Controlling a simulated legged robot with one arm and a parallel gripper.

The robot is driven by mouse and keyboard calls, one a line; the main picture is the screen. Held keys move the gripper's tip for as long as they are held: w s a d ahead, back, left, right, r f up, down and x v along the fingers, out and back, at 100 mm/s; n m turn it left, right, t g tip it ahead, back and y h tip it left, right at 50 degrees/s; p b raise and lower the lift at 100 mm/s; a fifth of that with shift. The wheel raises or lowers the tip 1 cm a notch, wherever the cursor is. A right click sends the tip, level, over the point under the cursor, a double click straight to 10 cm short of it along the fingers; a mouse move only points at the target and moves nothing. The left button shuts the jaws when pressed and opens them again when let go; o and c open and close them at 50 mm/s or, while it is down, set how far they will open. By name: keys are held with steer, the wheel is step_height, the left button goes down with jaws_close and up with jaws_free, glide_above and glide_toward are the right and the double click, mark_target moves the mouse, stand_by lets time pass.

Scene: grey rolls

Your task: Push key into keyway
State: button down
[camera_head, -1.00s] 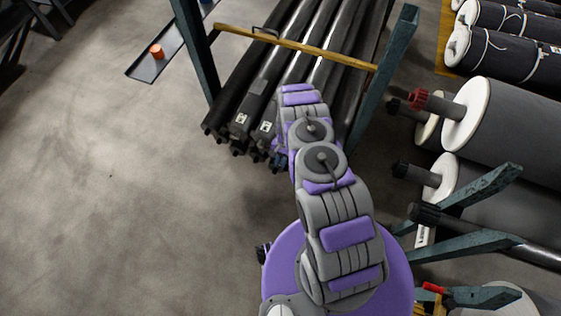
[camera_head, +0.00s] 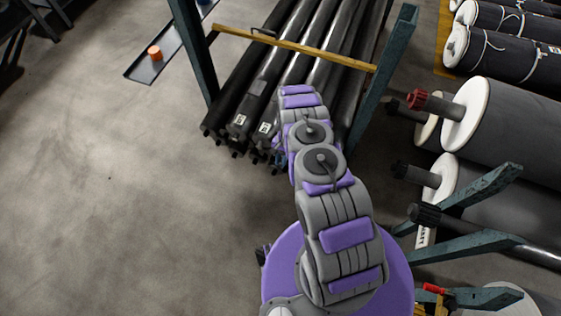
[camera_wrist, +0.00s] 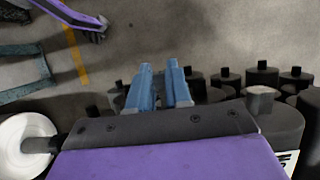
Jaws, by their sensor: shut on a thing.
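My gripper (camera_wrist: 159,70) shows in the wrist view as two blue fingers with a narrow gap between them. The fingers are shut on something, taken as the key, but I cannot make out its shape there. The fingertips are beside the dark ends of the black rolls (camera_wrist: 262,76); I cannot tell whether they touch. In the head view my arm hides most of the gripper, near the front ends of the black rolls (camera_head: 262,105). I cannot pick out a keyway in either view.
A teal rack post (camera_head: 385,75) and a yellow bar (camera_head: 290,45) frame the black rolls. A dark tray (camera_head: 143,71) holds an orange cylinder (camera_head: 154,53). The floor at left (camera_head: 110,190) is clear.

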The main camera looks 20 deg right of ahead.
steer(key=shift+w+d, duration=0.35)
steer(key=shift+w, duration=0.2)
steer(key=shift+w+d+b, duration=0.4)
steer(key=shift+w+b, duration=0.1)
steer(key=c, duration=1)
jaws_free()
steer(key=p+v, duration=0.3)
steer(key=v, duration=1.4)
steer(key=shift+w+r+p, duration=0.15)
steer(key=shift+p, duration=0.15)
